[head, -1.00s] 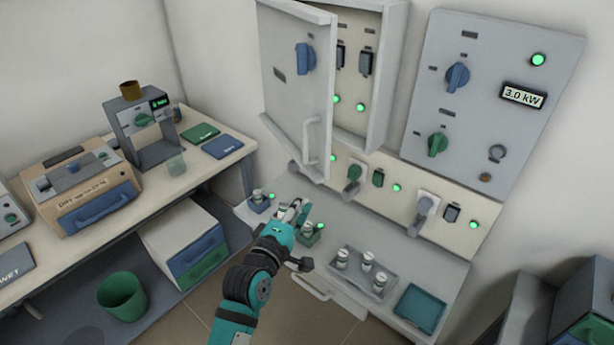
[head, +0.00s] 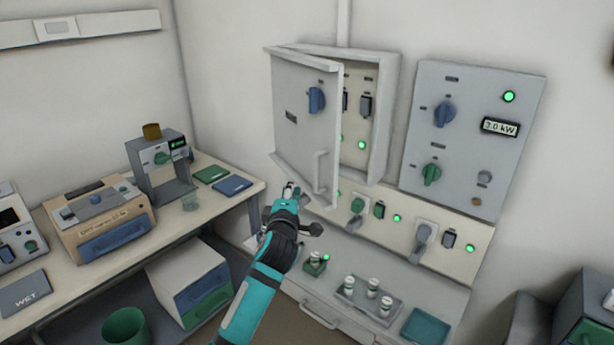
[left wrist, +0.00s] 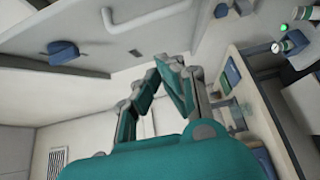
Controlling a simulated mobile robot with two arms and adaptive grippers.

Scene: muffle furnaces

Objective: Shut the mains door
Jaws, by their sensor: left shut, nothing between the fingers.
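The mains door (head: 301,128) is a light grey panel with a blue knob (head: 316,99) and a vertical bar handle (head: 320,172). It stands partly open, hinged at its left, with the cabinet (head: 380,124) inside showing at its right. My left gripper (head: 291,188) is shut and empty, just below the door's lower edge in the head view. In the left wrist view the gripper's closed fingers (left wrist: 167,68) are in front, with the door (left wrist: 75,20), its handle (left wrist: 122,20) and knob (left wrist: 62,48) above left. Fingers and door look apart. My right gripper is not in view.
A grey control panel (head: 468,135) with a 3.0 kW display is right of the cabinet. Below, plugs and sockets line a cream strip (head: 400,224). A side bench (head: 170,240) is at left.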

